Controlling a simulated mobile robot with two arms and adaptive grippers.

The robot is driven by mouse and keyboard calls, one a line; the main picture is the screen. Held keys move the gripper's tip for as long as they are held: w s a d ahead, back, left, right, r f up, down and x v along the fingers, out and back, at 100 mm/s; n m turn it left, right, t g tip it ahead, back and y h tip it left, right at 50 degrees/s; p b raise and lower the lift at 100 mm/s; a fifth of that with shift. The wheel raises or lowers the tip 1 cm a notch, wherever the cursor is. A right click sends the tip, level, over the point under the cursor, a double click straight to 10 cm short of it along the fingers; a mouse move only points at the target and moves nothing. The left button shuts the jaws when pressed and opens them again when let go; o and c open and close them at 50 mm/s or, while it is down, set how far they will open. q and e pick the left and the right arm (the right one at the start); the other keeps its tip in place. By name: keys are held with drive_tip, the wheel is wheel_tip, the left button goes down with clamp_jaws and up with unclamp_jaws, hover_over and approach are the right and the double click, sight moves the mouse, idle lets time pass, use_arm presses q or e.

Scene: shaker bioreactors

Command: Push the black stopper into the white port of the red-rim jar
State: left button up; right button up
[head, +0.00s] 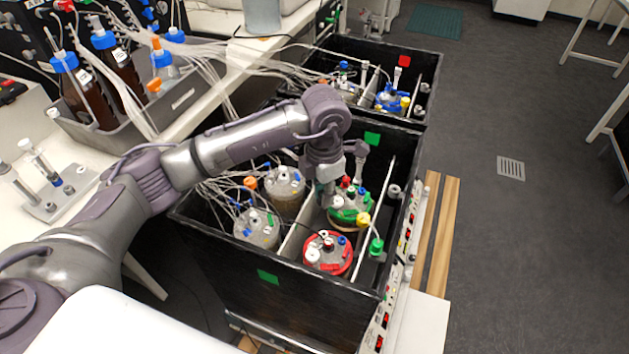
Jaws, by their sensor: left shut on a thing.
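The red-rim jar (341,266) stands in the front right part of the black box, its lid crowded with small fittings. A white fitting (312,256) sits at the left of its lid and a smaller pale one at the back; I cannot tell which is the white port. My left gripper (326,193) points down behind the red-rim jar, beside the green-rim jar (349,215). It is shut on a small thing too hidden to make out. I cannot pick out the black stopper for certain. My right gripper is not in view.
Two jars with pale lids (257,228) stand to the left, beyond a light divider, with tubes trailing over them. The black box (240,285) has high walls around the jars. A second black box (425,62) with jars stands behind.

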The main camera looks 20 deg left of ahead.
sight(324, 236)
use_arm(q)
drive_tip(key=f+n, duration=0.1)
drive_tip(key=f, duration=0.1)
drive_tip(key=f+n+b, duration=0.1)
drive_tip(key=f+n, duration=0.1)
drive_tip(key=f, duration=0.1)
drive_tip(key=f+n, duration=0.1)
drive_tip(key=f, duration=0.2)
drive_tip(key=shift+w+d+f+n+b, duration=0.15)
drive_tip(key=shift+w+f+n+b, duration=0.15)
drive_tip(key=shift+b, duration=0.1)
drive_tip(key=shift+f+b, duration=1)
drive_tip(key=shift+f, duration=0.45)
drive_tip(key=shift+r, duration=0.1)
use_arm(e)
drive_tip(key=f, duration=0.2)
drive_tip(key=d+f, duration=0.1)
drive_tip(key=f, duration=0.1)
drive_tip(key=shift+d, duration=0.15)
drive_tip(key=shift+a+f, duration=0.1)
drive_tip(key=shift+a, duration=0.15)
use_arm(q)
drive_tip(key=shift+f+b, duration=0.95)
drive_tip(key=shift+f, duration=0.1)
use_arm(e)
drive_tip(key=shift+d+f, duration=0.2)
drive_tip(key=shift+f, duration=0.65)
